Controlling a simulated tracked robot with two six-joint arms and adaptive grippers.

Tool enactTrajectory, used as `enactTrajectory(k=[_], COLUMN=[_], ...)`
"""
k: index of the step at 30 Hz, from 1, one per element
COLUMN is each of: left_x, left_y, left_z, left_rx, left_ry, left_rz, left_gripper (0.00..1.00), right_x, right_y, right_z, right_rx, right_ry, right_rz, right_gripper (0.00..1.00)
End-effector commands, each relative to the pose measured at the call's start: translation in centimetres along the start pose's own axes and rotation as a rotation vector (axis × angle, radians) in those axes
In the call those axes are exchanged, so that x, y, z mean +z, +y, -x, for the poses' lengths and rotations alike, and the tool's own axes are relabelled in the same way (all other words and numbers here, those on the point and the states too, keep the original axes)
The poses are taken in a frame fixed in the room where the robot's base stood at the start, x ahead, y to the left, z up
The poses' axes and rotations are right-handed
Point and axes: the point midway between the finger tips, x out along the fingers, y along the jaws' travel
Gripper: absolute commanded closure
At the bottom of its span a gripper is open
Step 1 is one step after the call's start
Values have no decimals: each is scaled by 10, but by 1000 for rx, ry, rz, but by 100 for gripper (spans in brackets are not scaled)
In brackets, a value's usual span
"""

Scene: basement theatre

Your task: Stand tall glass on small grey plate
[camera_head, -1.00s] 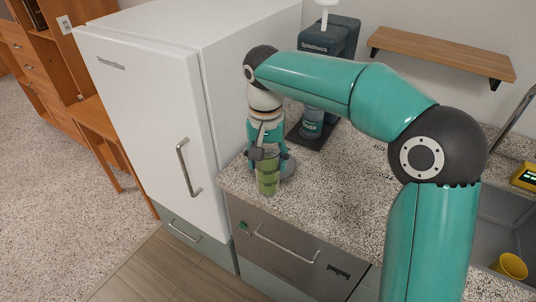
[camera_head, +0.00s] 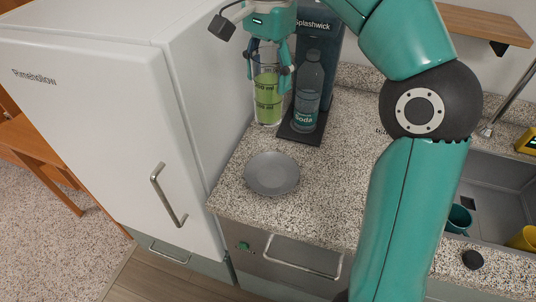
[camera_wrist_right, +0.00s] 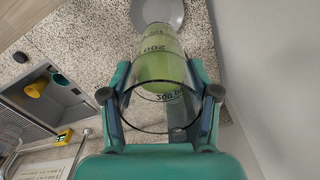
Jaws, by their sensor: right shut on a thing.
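The tall glass (camera_head: 267,98) is clear, with dark printed marks and green content in its lower part. My right gripper (camera_head: 268,73) is shut on its upper part and holds it about upright, behind the plate in the head view. The glass also shows in the right wrist view (camera_wrist_right: 160,68), between the fingers. I cannot tell how far its base is above the counter. The small grey plate (camera_head: 272,174) lies empty on the counter; part of it shows beyond the glass in the wrist view (camera_wrist_right: 160,11). My left gripper is not in view.
A dark drinks machine (camera_head: 322,45) holding a soda bottle (camera_head: 308,90) stands close right of the glass. A white fridge (camera_head: 100,120) borders the counter (camera_head: 320,190) on the left. The sink (camera_head: 490,190) with cups is at right. Counter right of the plate is clear.

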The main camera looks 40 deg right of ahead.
Motion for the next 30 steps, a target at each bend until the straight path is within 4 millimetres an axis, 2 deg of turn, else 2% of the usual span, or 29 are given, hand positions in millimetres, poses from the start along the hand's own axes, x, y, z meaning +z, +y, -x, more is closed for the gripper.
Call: enactTrajectory(k=[6,15,19,26,30], left_x=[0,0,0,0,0], left_y=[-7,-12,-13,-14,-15], left_z=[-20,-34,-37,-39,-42], left_rx=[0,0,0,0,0], left_ry=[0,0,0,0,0], left_rz=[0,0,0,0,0], left_gripper=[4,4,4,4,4], right_x=[-6,-8,-8,-8,-8], right_y=[10,11,11,10,11], right_z=[-52,-121,-140,-153,-171], right_rx=[2,2,1,-1,1], right_ry=[-1,0,0,1,0], right_rz=[-20,-25,-26,-25,-25], right_gripper=[96,96,96,96,96])
